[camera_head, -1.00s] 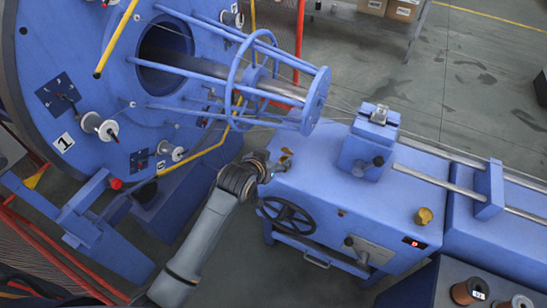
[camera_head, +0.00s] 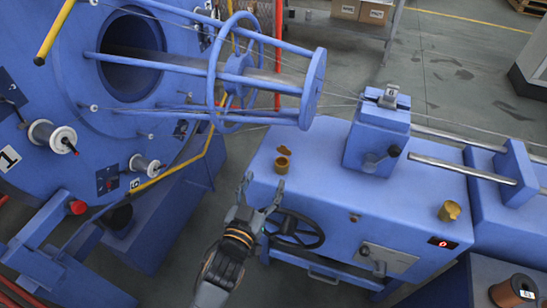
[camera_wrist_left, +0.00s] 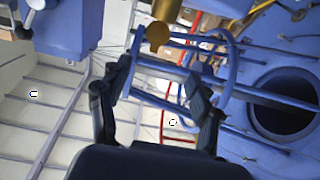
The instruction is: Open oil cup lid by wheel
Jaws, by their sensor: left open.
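A brass oil cup (camera_head: 282,166) stands on the blue machine housing, near the far left edge of its top. Its brass lid (camera_head: 284,151) shows just behind the cup and looks tipped back from the rim. A black handwheel (camera_head: 294,228) is on the front of the housing, below that cup. My left gripper (camera_head: 264,181) is open and empty, just in front of the cup and apart from it, left of the wheel. In the left wrist view, brass (camera_wrist_left: 158,36) shows beyond the open fingers (camera_wrist_left: 159,78). My right gripper is not in view.
A second brass oil cup (camera_head: 449,211) sits at the right of the housing. A blue clamp block (camera_head: 377,138) and steel rods (camera_head: 462,170) stand behind. The blue cage (camera_head: 245,75) overhangs on the left. Grey floor lies in front of the housing.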

